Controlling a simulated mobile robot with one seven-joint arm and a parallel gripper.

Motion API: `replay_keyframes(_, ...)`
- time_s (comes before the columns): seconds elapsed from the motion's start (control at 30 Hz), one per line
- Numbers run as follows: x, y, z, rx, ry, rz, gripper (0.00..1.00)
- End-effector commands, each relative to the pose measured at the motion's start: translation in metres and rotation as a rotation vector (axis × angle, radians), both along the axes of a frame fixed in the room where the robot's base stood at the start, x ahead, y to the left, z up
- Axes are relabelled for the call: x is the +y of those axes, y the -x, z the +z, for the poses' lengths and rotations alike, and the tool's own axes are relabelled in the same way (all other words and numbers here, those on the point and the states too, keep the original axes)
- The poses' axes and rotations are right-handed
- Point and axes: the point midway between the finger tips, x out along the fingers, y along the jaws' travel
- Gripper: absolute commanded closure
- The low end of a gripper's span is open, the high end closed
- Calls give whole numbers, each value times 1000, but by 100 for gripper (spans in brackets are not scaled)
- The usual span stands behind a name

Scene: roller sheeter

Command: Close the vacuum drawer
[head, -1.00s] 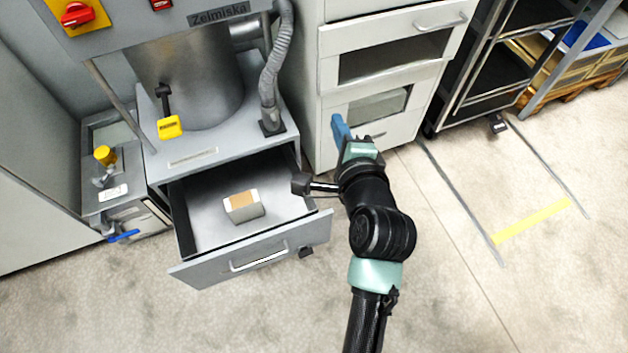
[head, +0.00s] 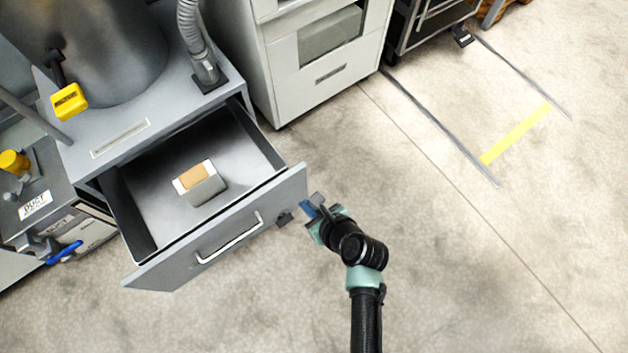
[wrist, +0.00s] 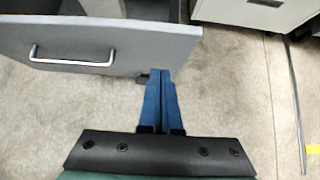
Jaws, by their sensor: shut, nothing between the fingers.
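The vacuum drawer (head: 222,231) is a grey metal drawer pulled out from under the vacuum's cylinder. Its front carries a silver bar handle (head: 230,240). A small box with an orange and white top (head: 200,182) lies inside the drawer. The drawer front also shows in the wrist view (wrist: 110,42), with the handle at upper left. My gripper (head: 308,207) is just right of the drawer front's right end in the head view. Its blue fingers (wrist: 163,75) are together and empty, with tips close to the front's lower right edge. I cannot tell whether they touch it.
A white cabinet (head: 325,60) stands behind and right of the drawer. A dark rack (head: 430,25) is farther right. A unit with a blue lever (head: 64,253) is at left. The floor (head: 450,250) in front and to the right is clear.

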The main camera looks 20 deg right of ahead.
Motion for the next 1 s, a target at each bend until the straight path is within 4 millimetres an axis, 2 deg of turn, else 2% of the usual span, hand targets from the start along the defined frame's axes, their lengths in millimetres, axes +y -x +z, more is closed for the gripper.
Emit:
replay_keyframes(0.03,3,-10,-15,-3,1,4,100)
replay_keyframes(0.2,10,-32,-37,-3,2,4,100)
replay_keyframes(0.4,17,-59,-31,-4,4,4,100)
replay_keyframes(0.6,19,-66,-29,-1,4,1,100)
replay_keyframes(1.0,19,-68,-28,-1,3,1,100)
